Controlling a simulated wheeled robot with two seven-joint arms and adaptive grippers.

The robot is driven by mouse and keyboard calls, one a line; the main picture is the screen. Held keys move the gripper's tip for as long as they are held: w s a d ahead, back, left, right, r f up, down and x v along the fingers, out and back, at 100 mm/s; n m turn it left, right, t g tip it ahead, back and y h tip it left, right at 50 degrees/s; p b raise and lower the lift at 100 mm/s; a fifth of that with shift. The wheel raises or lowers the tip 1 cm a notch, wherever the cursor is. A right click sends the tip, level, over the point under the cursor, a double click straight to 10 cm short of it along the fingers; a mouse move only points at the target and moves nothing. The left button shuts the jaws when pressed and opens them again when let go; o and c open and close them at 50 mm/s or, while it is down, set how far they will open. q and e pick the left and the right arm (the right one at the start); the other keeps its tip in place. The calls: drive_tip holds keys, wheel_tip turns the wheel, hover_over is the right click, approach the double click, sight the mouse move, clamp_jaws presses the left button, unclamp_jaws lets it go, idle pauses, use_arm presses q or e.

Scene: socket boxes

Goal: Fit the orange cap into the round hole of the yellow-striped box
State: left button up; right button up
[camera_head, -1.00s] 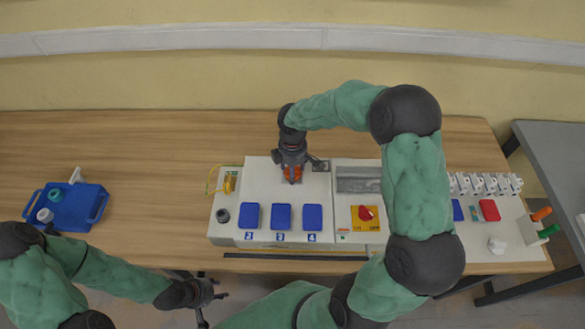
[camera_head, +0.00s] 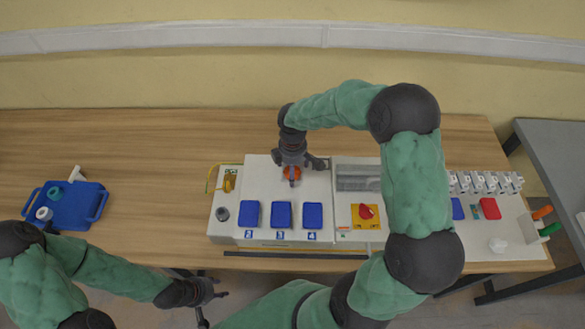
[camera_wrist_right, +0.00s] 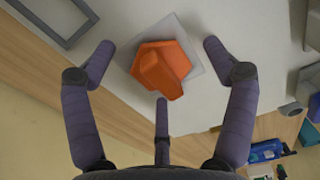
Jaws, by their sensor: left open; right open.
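The orange cap (camera_wrist_right: 160,68) has a six-sided base and a raised grip. It sits on a grey square plate (camera_wrist_right: 196,62) on the pale box top (camera_head: 258,172). My right gripper (camera_wrist_right: 158,62) is open, its fingers spread around the cap and apart from it. In the head view, the right gripper (camera_head: 291,168) is over the box's upper part and partly covers the cap (camera_head: 291,173). The round hole is not visible, so I cannot tell how deep the cap sits. No yellow stripe shows clearly. My left gripper (camera_head: 215,291) is open and empty at the table's front edge.
Three blue covers (camera_head: 281,215) line the box front. A red knob on a yellow plate (camera_head: 365,212) is to the right, near my right arm. A blue tray (camera_head: 92,202) holds small parts at the left. Bare table lies between tray and box.

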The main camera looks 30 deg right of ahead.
wheel_tip(320, 180, up, 10)
drive_tip(key=shift+r, duration=0.15)
wheel_tip(320, 180, up, 9)
drive_tip(key=p, duration=0.5)
drive_tip(key=shift+p, duration=0.4)
